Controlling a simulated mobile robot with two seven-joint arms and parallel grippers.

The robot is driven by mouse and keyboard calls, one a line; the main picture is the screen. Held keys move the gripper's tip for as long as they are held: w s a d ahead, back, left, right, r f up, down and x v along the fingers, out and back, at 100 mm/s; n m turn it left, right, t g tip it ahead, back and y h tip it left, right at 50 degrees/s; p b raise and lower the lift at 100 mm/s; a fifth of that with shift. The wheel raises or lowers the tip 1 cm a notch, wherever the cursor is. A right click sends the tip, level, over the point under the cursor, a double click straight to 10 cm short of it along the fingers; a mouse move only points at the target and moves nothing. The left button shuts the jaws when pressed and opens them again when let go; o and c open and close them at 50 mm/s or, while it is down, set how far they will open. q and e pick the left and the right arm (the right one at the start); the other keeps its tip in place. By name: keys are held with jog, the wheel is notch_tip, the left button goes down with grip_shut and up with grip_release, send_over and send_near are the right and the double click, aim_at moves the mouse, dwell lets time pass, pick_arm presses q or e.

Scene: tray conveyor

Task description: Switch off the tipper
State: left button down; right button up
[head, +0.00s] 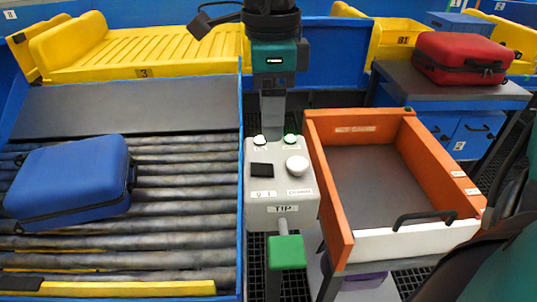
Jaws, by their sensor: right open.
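A pale grey control box (253,214) marked TIP stands between the roller conveyor and an orange-sided tray. Its face has two small lamps, a black switch or window (262,170) and a white round knob (297,166). The right lamp (290,139) looks green; the left one (260,139) looks pale. A lever with a green grip (287,252) points down toward me below the TIP label. My right gripper (272,136) comes down from the top, teal and black, its grey fingers open, seen edge-on just above or behind the lamps. My left gripper is out of view.
A blue suitcase (70,180) lies on the rollers (180,220) at left. The orange-sided tray (332,205), with a black handle, is right of the box. A red suitcase (450,55) lies on a grey-topped table at back right. My dark arm links cover the right edge.

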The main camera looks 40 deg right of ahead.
aim_at(270, 169)
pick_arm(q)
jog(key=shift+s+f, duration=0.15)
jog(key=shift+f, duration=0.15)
pick_arm(e)
notch_tip(270, 169, down, 9)
jog(key=shift+f, duration=0.15)
jog(key=shift+c, duration=0.3)
